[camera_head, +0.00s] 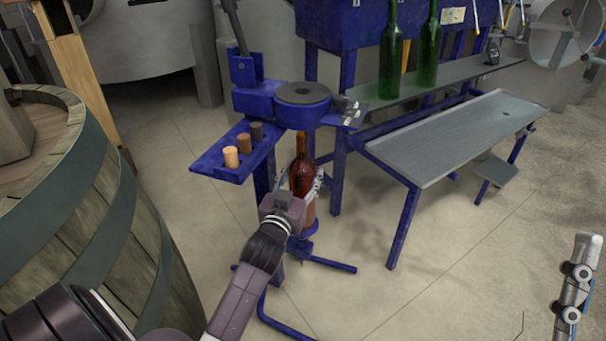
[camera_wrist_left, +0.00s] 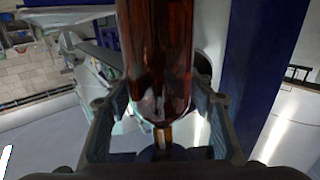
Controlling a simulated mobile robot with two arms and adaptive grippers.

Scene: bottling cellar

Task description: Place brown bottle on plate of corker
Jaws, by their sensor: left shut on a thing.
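The brown bottle (camera_head: 301,172) stands about upright under the round head of the blue corker (camera_head: 302,93), in front of its column. My left gripper (camera_head: 303,190) is shut on the bottle's body. In the left wrist view, the brown glass (camera_wrist_left: 158,55) shows between the two fingers (camera_wrist_left: 160,110). The corker's plate (camera_head: 300,244) is low, just below the bottle and partly hidden by my gripper. I cannot tell whether the bottle's base touches it. A grey jointed part at the lower right edge may be my right gripper (camera_head: 576,287); its jaw state is unclear.
A blue side tray with several corks (camera_head: 231,157) juts left from the corker. A wooden barrel (camera_head: 95,215) stands at the left. At the right are a grey bench (camera_head: 455,140) and a shelf with two green bottles (camera_head: 390,55). Blue corker legs (camera_head: 330,264) spread over the floor.

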